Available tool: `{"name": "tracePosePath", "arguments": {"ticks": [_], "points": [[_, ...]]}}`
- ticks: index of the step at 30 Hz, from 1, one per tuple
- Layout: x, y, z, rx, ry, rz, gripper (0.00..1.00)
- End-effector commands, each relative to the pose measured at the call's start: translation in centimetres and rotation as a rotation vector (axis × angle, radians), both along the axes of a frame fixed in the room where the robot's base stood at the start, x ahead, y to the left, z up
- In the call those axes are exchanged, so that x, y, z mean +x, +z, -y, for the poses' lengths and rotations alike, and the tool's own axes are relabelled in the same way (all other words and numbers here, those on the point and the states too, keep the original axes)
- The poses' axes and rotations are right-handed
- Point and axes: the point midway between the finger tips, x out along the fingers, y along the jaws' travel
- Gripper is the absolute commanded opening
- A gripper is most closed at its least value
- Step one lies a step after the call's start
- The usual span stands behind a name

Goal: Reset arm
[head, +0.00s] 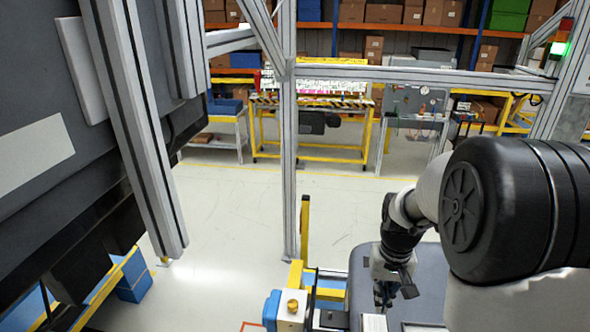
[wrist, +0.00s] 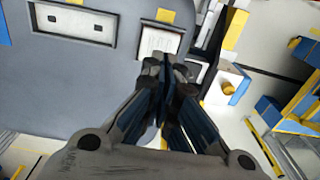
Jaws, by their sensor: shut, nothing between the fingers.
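My arm reaches in from the right of the head view, with its large black joint close to the camera. My gripper (head: 384,296) points down over a dark grey surface (head: 362,262) low in the head view, partly hidden by my own arm. In the wrist view my gripper (wrist: 166,66) has its fingertips together with nothing between them. Below it in that view is the grey surface with two framed recessed panels (wrist: 75,22). Whether the fingertips touch anything is hard to tell.
A white and blue block with a yellow knob (head: 292,306) stands just left of my gripper. An aluminium post (head: 289,170) rises beyond it. A large dark machine (head: 50,150) fills the left. Open floor (head: 230,215) lies behind, before yellow workbenches (head: 310,125) and shelves.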

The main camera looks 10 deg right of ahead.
Motion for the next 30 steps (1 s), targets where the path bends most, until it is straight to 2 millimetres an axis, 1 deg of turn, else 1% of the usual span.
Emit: {"name": "tracePosePath", "arguments": {"ticks": [2, 5, 8, 11, 14, 18, 21, 24, 26, 30], "points": [[-0.5, 0.0, -0.8, -0.006, 0.014, 0.022, 0.0], [-1.8, 0.4, -2.5, -0.018, 0.043, 0.067, 0.0], [-4.1, 0.6, -4.6, -0.031, 0.081, 0.118, 0.0], [-6.8, 0.3, -6.6, -0.04, 0.119, 0.173, 0.0], [-9.7, -0.6, -8.3, -0.048, 0.155, 0.225, 0.0], [-13.9, -2.7, -10.3, -0.055, 0.205, 0.299, 0.0], [-16.4, -4.5, -11.2, -0.057, 0.233, 0.342, 0.0], [-18.1, -5.8, -11.8, -0.057, 0.254, 0.373, 0.0], [-18.8, -6.3, -12.0, -0.057, 0.262, 0.388, 0.0], [-19.0, -6.5, -12.1, -0.057, 0.264, 0.39, 0.0]]}}
